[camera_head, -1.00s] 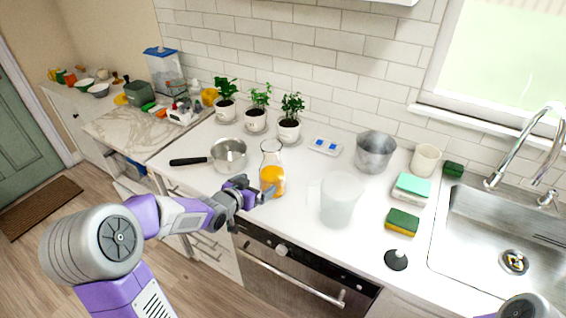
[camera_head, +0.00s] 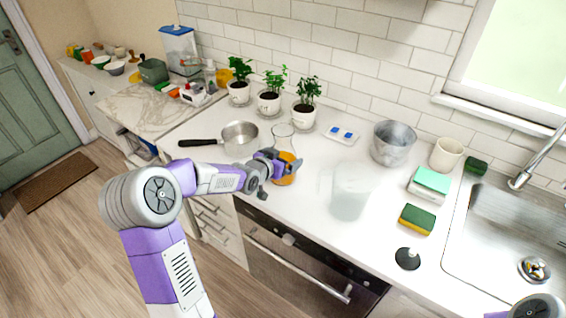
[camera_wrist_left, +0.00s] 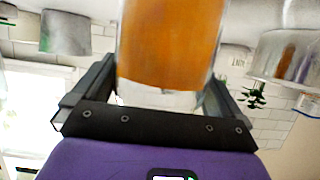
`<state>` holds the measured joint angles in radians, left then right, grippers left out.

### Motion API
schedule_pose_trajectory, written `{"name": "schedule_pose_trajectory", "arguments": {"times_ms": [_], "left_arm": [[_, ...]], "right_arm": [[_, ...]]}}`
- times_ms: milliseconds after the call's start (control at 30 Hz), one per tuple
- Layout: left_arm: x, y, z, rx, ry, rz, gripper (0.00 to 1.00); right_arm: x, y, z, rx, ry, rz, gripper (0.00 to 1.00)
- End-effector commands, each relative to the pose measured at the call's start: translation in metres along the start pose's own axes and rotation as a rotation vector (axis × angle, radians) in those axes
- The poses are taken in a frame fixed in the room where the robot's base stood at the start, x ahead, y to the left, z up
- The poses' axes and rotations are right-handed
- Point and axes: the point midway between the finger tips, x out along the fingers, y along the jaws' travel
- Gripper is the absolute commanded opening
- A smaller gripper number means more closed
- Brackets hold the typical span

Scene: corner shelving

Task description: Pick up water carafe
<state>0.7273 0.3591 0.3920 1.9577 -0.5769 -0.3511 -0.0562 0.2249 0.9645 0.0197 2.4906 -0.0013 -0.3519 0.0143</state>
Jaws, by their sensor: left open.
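A clear glass carafe (camera_head: 283,138) with a flared neck and orange liquid in its lower part stands upright on the white counter. My left gripper (camera_head: 285,164) is at its lower body, coming in from the left and hiding part of it. In the left wrist view the orange-filled carafe (camera_wrist_left: 170,45) stands between the two spread fingers of the left gripper (camera_wrist_left: 152,85). The fingers look open, one on each side; I cannot tell whether either touches the glass. My right gripper is not in view.
A translucent pitcher (camera_head: 350,192) stands right of the carafe. A saucepan (camera_head: 240,139) with a black handle is to its left. Potted plants (camera_head: 269,101) line the wall behind. A metal pot (camera_head: 392,144), sponges (camera_head: 417,219) and a sink (camera_head: 490,225) are to the right.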

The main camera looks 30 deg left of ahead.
Motion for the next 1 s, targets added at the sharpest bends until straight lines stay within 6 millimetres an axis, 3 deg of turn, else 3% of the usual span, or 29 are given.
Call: {"name": "schedule_pose_trajectory", "arguments": {"times_ms": [100,700,1000], "left_arm": [[-0.0004,0.0001,-0.0002,0.0,0.0,0.0,0.98],[-0.0006,0.0003,0.0002,0.0,-0.001,0.001,0.07],[-0.0011,0.0004,-0.0042,0.003,0.008,0.0,0.07]], "right_arm": [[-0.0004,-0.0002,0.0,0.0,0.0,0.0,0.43],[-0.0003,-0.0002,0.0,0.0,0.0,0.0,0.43],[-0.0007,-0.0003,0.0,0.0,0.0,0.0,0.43]]}}
